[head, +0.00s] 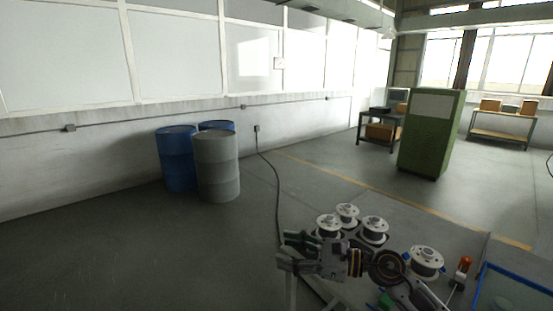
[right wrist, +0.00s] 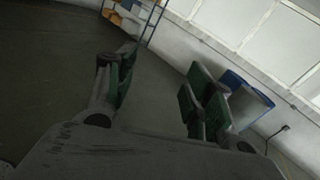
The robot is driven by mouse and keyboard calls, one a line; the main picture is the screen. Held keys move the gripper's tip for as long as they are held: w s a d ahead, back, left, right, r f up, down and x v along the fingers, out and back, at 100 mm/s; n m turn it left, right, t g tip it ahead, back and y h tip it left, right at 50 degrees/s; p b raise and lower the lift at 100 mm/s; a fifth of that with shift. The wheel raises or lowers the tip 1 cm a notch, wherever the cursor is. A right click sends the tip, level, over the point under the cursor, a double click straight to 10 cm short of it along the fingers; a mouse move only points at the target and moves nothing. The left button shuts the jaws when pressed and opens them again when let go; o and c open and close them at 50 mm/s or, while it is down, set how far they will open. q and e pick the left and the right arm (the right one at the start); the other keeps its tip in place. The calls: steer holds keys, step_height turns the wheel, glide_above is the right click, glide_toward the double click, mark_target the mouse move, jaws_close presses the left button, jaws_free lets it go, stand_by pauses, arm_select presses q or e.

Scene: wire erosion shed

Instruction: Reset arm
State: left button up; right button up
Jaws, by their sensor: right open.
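My right gripper (head: 284,250) is in the lower middle of the head view, its green-padded fingers pointing left. It is open, with nothing between the fingers. In the right wrist view its two fingers (right wrist: 158,80) stand wide apart, with floor and wall beyond them. My right arm reaches in from the lower right, in front of the work table (head: 462,246). My left gripper does not show in either view.
Several wire spools (head: 347,214) stand on the table just behind my right gripper and arm; another spool (head: 426,262) stands to the right. A blue-rimmed tray (head: 517,277) is at the right edge. Drums (head: 217,168) stand by the wall. The floor at left is clear.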

steer(key=w+d+r+m+t, duration=0.25)
steer(key=r+m+t, duration=0.35)
steer(key=m+t, duration=0.45)
steer(key=w+d+f+m+t+h, duration=0.2)
steer(key=d+m+t+h, duration=0.45)
steer(key=m, duration=0.85)
steer(key=s+d+f+m+g+h, duration=0.2)
steer(key=d+f+m+g+h, duration=0.2)
steer(key=d+f+m+h, duration=0.3)
steer(key=s+d+f+m+g+h, duration=0.2)
steer(key=d+f+m+g+h, duration=0.25)
steer(key=f+m, duration=0.5)
steer(key=s+a+f+m+g+y, duration=0.1)
steer(key=s+f+m+g, duration=0.5)
steer(key=s, duration=0.5)
steer(key=s+a+f+m+g, duration=0.1)
steer(key=s+f+m+g, duration=0.3)
steer(key=s+f, duration=0.6)
steer(key=s+f+n+g, duration=0.2)
steer(key=s+f, duration=0.1)
steer(key=f, duration=2.9)
steer(key=s+d+f, duration=0.2)
steer(key=s+f, duration=0.8)
steer(key=s, duration=0.1)
steer(key=s+d+f, duration=0.2)
steer(key=s+f, duration=0.7)
steer(key=s, duration=0.2)
steer(key=shift+s+d+f+g, duration=0.2)
steer(key=shift+s+f+g, duration=0.15)
steer(key=shift+g, duration=0.1)
